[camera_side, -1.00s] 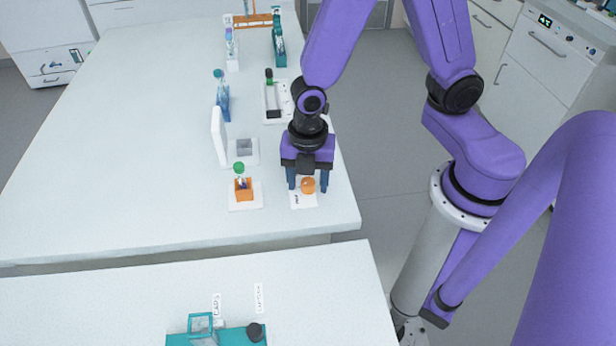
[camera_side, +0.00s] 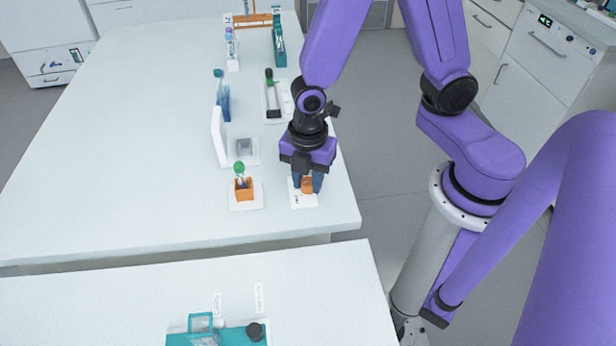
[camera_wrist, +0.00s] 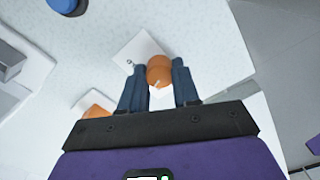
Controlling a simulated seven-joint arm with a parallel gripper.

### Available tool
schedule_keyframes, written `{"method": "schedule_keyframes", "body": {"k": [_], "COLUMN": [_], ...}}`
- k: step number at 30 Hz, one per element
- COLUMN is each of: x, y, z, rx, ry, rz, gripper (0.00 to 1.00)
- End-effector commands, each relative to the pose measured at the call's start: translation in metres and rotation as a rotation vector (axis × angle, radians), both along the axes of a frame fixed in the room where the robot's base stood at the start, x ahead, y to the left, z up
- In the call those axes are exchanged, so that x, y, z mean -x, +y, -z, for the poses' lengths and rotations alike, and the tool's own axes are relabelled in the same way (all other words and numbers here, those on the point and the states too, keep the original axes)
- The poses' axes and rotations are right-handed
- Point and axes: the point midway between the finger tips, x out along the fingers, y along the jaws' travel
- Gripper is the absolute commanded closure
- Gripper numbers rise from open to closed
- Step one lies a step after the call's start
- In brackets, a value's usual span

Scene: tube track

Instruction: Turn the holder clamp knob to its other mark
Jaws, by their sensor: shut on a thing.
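The orange clamp knob (camera_side: 307,186) sits on a white marked plate (camera_side: 304,199) near the front right corner of the far table. My gripper (camera_side: 308,185) points down and is shut on the knob, one blue finger on each side. In the wrist view the knob (camera_wrist: 159,70) lies between the fingertips (camera_wrist: 159,78), with a pale pointer line on it. Part of the plate (camera_wrist: 133,53) and a small dark mark show there. The orange holder (camera_side: 243,189) stands left of the knob on its own white base, with a green-capped tube (camera_side: 239,169) upright in it.
A white upright panel (camera_side: 218,137) and a grey block (camera_side: 243,147) stand behind the holder. Blue bottle (camera_side: 222,102) and tube racks are farther back. The left of the far table is clear.

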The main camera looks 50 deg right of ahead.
Motion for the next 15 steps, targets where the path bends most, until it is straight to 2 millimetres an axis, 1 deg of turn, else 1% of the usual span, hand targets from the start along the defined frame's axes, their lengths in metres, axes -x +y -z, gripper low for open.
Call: {"method": "schedule_keyframes", "body": {"k": [15], "x": [-0.0002], "y": [-0.0006], "z": [-0.0004], "rx": [0.001], "ry": [0.0], "rz": [0.49], "gripper": [1.0]}}
